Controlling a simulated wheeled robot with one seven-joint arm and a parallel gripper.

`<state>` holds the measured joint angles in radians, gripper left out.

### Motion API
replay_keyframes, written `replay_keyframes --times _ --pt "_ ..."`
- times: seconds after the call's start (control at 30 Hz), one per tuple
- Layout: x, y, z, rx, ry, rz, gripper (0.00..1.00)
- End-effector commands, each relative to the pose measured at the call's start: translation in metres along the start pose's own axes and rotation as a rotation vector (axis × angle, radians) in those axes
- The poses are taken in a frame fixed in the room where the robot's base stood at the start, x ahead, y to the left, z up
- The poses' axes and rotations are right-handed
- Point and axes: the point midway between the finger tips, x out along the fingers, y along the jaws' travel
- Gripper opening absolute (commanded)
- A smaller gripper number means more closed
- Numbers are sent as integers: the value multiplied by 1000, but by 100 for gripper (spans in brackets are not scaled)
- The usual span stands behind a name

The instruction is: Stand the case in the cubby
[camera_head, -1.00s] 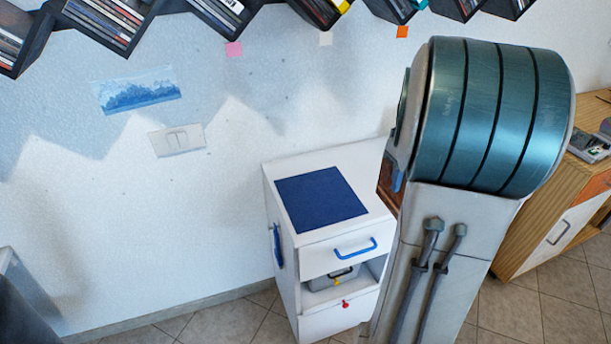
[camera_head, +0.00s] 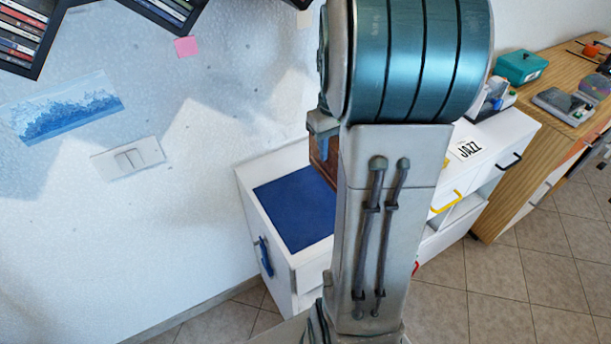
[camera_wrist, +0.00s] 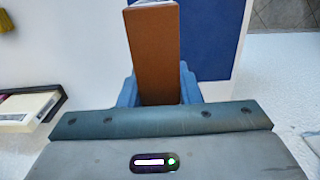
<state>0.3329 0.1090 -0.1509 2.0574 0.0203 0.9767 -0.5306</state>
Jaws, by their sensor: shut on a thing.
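The case (camera_wrist: 155,55) is a brown, narrow block in the wrist view, with a pale far end. My gripper (camera_wrist: 158,90) has its blue fingers on either side of the case and is shut on it. In the head view the case (camera_head: 322,168) shows only as a brown strip beside my arm, and my gripper (camera_head: 322,140) is mostly hidden. The case is near the blue pad in this view; whether it touches anything is unclear. Dark angled cubbies (camera_head: 42,52) holding discs hang on the wall at the upper left. Which cubby is meant cannot be told.
A white cabinet (camera_head: 262,268) with a blue pad (camera_head: 290,205) on top stands behind my arm. Right of it are a white unit with a JAZZ card (camera_head: 468,148) and a wooden cabinet (camera_head: 510,190) with a teal box (camera_head: 521,66). Tiled floor is free at the lower right.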

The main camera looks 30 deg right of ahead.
Motion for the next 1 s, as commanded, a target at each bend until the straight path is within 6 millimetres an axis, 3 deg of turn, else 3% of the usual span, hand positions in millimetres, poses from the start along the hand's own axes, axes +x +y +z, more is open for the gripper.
replay_keyframes --times 0.1,0.3,0.43,0.7,1.0 --pt "15 -27 -5 -4 -3 -1 2" --pt "32 -52 -10 1 -2 0 2" --pt "40 -56 -11 3 -2 0 2" --pt "74 -56 -11 2 -2 0 2" --pt "76 -56 -11 2 0 1 2"
